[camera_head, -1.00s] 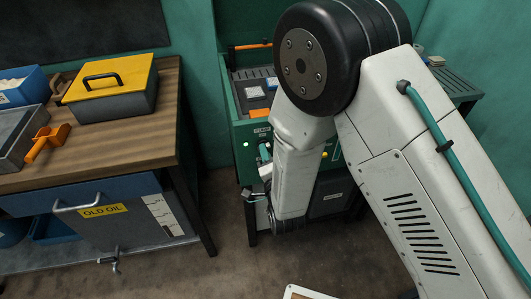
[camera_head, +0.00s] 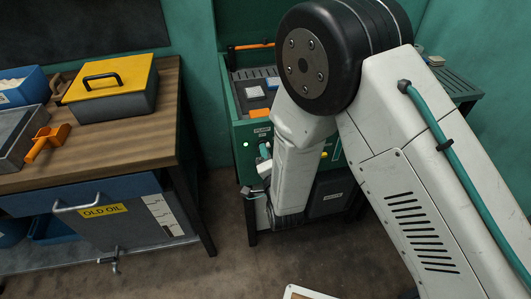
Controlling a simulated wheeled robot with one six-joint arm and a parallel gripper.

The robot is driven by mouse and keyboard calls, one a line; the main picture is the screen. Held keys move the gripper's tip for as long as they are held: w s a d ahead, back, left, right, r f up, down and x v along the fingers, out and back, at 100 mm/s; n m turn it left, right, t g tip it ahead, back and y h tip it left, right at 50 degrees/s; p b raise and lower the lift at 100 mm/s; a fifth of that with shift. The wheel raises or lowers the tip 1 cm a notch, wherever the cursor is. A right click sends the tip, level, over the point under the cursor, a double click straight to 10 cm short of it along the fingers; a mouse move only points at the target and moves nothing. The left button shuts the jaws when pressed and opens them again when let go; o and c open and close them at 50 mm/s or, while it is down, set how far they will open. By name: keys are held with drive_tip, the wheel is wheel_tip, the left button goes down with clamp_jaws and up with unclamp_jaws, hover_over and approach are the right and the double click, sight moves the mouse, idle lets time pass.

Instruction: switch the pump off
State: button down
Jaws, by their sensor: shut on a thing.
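The green cabinet (camera_head: 244,165) stands against the back wall, partly behind my arm. A small green light (camera_head: 246,144) glows on its front, to the left of a small pale label (camera_head: 262,132) too small to read. Below the label is a small teal and grey part (camera_head: 264,151), cut off by my arm; I cannot tell whether it is the pump switch. My pale arm reaches down in front of the cabinet, and its lower link hides much of the front panel. My gripper is hidden behind the arm, so its hold on anything does not show.
On the left, a wooden bench (camera_head: 95,148) holds a yellow-lidded box (camera_head: 110,80), an orange scoop (camera_head: 46,142) and a blue bin. Below it is a tank labelled OLD OIL (camera_head: 102,211) with a tap. Bare floor (camera_head: 215,250) lies between bench and cabinet.

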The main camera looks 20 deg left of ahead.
drive_tip(key=n, duration=1.3)
idle(0.6)
drive_tip(key=c, duration=1.5)
unclamp_jaws()
drive_tip(key=v, duration=0.7)
drive_tip(key=shift+s+d, duration=0.25)
drive_tip(key=shift+s, duration=0.1)
